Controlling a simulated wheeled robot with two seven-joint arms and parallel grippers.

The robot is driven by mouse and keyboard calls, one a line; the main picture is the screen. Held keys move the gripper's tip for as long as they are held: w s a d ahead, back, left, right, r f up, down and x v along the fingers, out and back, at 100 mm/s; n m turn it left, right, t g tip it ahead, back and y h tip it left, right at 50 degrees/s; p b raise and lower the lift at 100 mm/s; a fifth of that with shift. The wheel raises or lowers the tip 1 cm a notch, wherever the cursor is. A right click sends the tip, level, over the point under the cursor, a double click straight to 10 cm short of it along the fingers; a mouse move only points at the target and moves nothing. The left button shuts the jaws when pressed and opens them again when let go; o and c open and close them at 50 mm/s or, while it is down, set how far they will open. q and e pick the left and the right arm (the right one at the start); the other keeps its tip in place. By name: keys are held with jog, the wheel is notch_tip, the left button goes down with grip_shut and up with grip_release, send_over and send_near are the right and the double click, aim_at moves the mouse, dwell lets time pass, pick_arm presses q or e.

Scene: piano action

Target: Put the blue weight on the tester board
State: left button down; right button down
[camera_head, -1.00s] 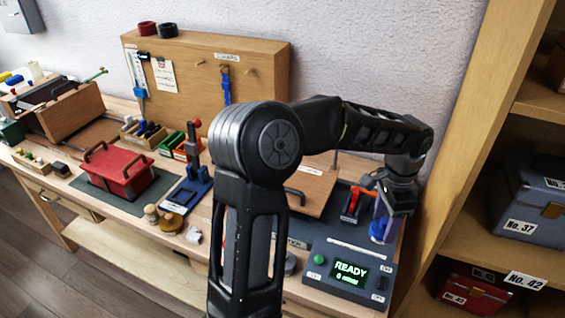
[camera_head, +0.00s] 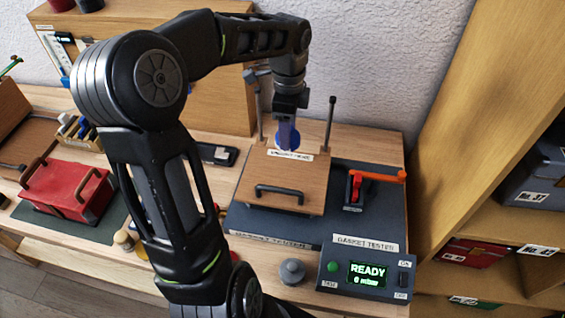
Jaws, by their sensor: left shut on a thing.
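The blue weight (camera_head: 288,137) is a round blue piece held in my left gripper (camera_head: 289,120), which is shut on it. It hangs over the back part of a wooden board (camera_head: 283,182) with a black handle and a white label. This board lies on the dark gasket tester (camera_head: 262,226) between two upright posts. Whether the weight touches the board or is just above it, I cannot tell. My right gripper is not in view.
A red lever with an orange handle (camera_head: 378,177) stands right of the board. The READY display box (camera_head: 367,273) and a grey knobbed weight (camera_head: 292,271) are in front. A red box (camera_head: 65,187) is at left. Shelves (camera_head: 490,214) stand at right.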

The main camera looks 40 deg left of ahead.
pick_arm(q)
jog(key=b, duration=0.4)
send_over(287, 169)
notch_tip(287, 169, down, 6)
jog(key=shift+w+f, duration=0.1)
jog(key=shift+f, duration=0.1)
jog(key=shift+r, duration=0.1)
jog(key=shift+f+b, duration=1.4)
jog(key=shift+f, duration=0.45)
jog(key=shift+f, duration=0.2)
jog(key=c, duration=0.5)
grip_release()
jog(key=shift+r, duration=0.15)
